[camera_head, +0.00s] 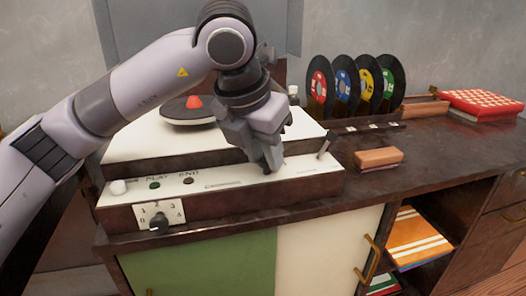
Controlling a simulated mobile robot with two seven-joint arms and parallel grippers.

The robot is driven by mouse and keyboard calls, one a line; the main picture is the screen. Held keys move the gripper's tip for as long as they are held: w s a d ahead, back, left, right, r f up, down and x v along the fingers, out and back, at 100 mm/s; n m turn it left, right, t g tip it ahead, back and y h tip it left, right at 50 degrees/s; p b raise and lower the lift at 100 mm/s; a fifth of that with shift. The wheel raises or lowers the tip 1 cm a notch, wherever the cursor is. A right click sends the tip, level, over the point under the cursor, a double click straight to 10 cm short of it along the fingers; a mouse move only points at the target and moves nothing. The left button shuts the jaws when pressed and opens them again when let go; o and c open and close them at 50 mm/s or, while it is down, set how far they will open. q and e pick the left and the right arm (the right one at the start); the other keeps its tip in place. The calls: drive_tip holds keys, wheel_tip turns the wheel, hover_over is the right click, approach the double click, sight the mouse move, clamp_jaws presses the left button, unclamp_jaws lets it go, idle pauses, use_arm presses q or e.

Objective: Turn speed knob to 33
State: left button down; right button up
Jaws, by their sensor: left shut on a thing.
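A white record player (220,172) with a dark wood base stands on the cabinet. Its platter (188,113) is partly hidden behind my left arm. My left gripper (268,168) points down at the front strip of the player, right of the middle. It is shut on a small control there, which fits the speed knob. The fingers hide that knob, so I cannot read its setting. My right gripper is not in view.
A white knob (119,187) and two small buttons sit on the strip's left. A numbered dial (158,221) is on the front face. A lever (327,145) stands close right of my gripper. Records (318,88) stand in a rack behind; a wooden block (378,158) lies right.

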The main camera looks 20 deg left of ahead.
sight(256, 184)
use_arm(q)
drive_tip(key=shift+n, duration=0.4)
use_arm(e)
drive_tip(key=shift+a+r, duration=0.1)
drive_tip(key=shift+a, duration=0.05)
use_arm(q)
drive_tip(key=c, duration=1.1)
unclamp_jaws()
drive_tip(key=p+v, duration=0.2)
drive_tip(key=v, duration=0.5)
drive_tip(key=shift+s+d, duration=0.1)
drive_tip(key=shift+d, duration=0.05)
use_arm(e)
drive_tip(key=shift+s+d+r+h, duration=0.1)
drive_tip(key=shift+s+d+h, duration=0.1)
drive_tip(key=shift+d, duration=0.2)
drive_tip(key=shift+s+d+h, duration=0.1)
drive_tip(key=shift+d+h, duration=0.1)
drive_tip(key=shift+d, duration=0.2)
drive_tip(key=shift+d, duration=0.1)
